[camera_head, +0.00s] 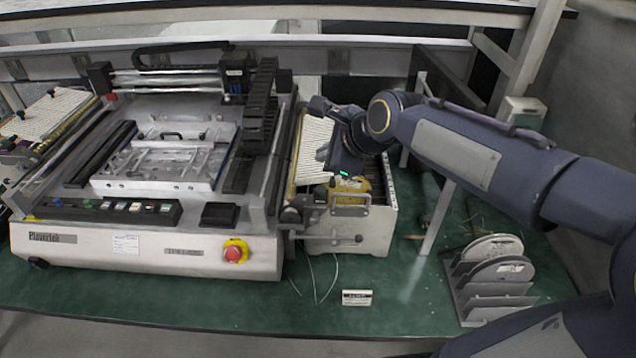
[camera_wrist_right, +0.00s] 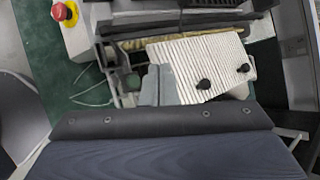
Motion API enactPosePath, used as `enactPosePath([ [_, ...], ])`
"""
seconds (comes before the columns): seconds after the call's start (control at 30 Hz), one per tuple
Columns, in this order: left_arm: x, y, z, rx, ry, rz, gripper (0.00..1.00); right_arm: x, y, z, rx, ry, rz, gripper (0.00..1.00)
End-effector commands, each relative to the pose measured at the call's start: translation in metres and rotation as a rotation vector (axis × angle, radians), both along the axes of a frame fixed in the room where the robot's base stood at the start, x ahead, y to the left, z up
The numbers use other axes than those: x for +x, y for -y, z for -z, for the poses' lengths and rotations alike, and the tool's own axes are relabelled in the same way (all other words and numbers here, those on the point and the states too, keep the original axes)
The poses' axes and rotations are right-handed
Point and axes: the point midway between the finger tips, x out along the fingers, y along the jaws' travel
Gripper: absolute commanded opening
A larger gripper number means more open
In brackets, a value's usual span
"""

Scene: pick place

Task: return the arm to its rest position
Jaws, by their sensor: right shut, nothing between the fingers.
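My right arm reaches in from the right side of the head view. My right gripper (camera_head: 325,152) is over the box-shaped unit (camera_head: 377,222) at the right end of the large machine. In the right wrist view the gripper's grey fingers (camera_wrist_right: 158,86) are together with nothing held between them, in front of a white ribbed panel (camera_wrist_right: 205,62) with black knobs. How far the fingers are from the panel I cannot tell. My left gripper does not show.
The large machine (camera_head: 150,255) with a red stop button (camera_head: 233,253) fills the left of the green table (camera_head: 190,305). A rack of discs (camera_head: 492,262) stands at the right, near a shelf post (camera_head: 437,215). A small label block (camera_head: 357,297) lies in front. The front middle table is mostly clear.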

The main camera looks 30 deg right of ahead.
Motion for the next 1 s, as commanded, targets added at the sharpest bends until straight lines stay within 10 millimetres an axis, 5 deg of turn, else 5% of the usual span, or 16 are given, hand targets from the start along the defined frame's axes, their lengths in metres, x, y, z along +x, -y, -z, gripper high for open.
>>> enactPosePath([
  [0.37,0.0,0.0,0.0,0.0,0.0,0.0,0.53,-0.016,-0.006,0.004,-0.09,-0.001,-0.1,0.0],
  [0.8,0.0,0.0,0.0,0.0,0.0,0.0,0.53,-0.164,-0.057,0.075,-0.849,0.111,-1.194,0.0],
  [1.0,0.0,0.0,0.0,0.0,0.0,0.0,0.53,-0.202,-0.073,0.101,-1.034,0.223,-1.528,0.0],
])
